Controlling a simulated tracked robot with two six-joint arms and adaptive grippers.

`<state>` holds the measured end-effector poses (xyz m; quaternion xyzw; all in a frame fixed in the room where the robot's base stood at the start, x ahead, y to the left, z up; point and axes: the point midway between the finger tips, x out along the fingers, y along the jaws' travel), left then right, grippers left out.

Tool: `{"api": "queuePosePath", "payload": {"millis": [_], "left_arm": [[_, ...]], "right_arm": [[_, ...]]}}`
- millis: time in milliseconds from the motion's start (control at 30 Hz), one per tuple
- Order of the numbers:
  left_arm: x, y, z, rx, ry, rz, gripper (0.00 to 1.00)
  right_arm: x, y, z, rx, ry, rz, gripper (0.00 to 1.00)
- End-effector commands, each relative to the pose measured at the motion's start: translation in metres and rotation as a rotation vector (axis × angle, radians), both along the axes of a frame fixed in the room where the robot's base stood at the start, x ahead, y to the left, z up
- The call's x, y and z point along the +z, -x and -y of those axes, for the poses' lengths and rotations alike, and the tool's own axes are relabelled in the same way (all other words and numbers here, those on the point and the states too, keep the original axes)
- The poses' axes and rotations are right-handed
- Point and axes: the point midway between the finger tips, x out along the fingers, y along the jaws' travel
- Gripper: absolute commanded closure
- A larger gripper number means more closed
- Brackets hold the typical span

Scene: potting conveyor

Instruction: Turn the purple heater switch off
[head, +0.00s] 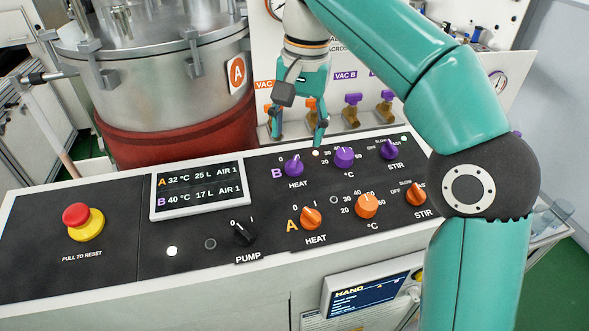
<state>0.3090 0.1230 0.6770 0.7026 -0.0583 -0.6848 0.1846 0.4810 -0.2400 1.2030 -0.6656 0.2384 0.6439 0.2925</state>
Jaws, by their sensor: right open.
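The purple heater switch (294,167) is a purple knob labelled HEAT in row B of the black control panel (210,259). A 0 shows at its upper left; its pointer is too small to read surely. A small pale lamp (316,153) is at its upper right. My right gripper (299,137) hangs over the panel's back edge, just above and behind this knob in the picture. Its teal fingers are spread, with nothing between them, and it appears apart from the knob. My left gripper is out of view.
A purple °C knob (344,157) and purple STIR knob (389,150) stand to the right. Orange HEAT (311,218), °C (366,205) and STIR knobs sit in front. A red emergency button (76,214) is far left. A steel vessel (170,70) and valves (352,106) stand behind.

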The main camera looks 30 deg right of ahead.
Motion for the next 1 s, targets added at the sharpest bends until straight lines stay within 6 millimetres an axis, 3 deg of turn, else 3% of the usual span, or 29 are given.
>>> {"api": "queuePosePath", "payload": {"millis": [33, 100, 300, 500, 767, 1000], "left_arm": [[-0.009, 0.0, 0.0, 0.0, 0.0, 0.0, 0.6], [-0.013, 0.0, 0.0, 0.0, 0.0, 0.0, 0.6], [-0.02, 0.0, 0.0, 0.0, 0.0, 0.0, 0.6], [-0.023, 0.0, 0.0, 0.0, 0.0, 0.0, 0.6], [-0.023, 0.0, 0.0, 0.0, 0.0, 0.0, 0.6], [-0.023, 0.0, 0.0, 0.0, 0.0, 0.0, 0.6]], "right_arm": [[-0.016, 0.0, 0.0, 0.0, 0.0, -0.003, 0.39], [-0.029, 0.0, -0.001, 0.0, 0.0, -0.004, 0.39], [-0.057, -0.002, -0.003, -0.001, 0.0, -0.001, 0.39], [-0.068, -0.004, -0.004, 0.0, -0.001, -0.001, 0.39], [-0.069, -0.004, -0.004, 0.0, -0.001, 0.001, 0.39], [-0.069, -0.004, -0.004, 0.001, 0.0, 0.0, 0.76]]}}
